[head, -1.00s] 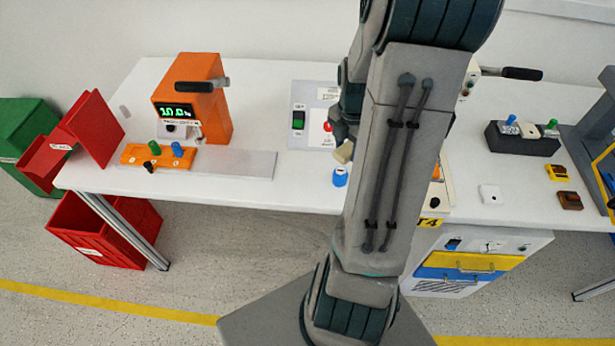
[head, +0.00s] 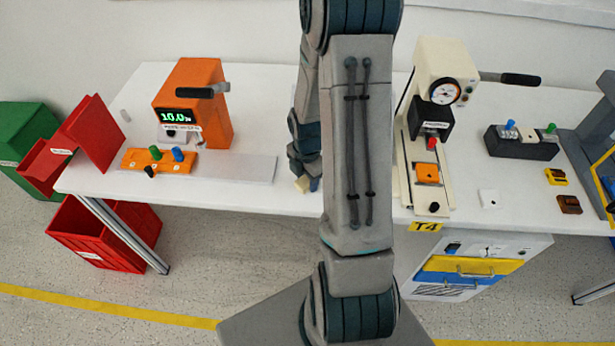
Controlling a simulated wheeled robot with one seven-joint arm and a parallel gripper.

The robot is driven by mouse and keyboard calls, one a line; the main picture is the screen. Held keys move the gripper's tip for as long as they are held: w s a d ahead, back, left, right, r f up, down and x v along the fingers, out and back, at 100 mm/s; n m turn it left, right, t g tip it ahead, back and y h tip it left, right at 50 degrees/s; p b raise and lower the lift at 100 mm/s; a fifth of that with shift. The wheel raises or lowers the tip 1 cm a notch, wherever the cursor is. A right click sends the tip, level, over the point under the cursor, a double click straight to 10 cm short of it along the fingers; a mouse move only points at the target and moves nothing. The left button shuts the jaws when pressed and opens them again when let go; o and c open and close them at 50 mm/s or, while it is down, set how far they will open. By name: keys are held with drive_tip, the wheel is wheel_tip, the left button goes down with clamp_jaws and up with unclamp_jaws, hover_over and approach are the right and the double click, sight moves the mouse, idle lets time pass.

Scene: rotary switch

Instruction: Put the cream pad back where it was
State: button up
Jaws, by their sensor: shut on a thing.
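The cream pad (head: 301,185) shows as a small block at the lower tip of my gripper (head: 302,174), near the front edge of the table, left of my arm link. My gripper is shut on it, though the fingers are small and mostly hidden. A small blue thing (head: 315,185) shows just right of the pad, partly covered by my arm. I cannot tell whether the pad touches the table.
The orange machine (head: 195,95) stands at left behind an orange strip of pegs (head: 160,161). A cream press (head: 441,80) with a gauge stands right of my arm. A white square (head: 489,198), yellow block (head: 556,177) and brown block (head: 569,204) lie right. My arm hides the middle.

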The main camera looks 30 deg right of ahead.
sight(307, 180)
drive_tip(key=shift+f, duration=0.2)
drive_tip(key=o, duration=0.9)
drive_tip(key=shift+o, duration=0.2)
wheel_tip(307, 180, up, 12)
drive_tip(key=s+a+r+m+t, duration=0.3)
drive_tip(key=s+a+r+m, duration=0.9)
drive_tip(key=m, duration=0.8)
drive_tip(key=shift+v, duration=1.05)
drive_tip(key=shift+s, duration=0.15)
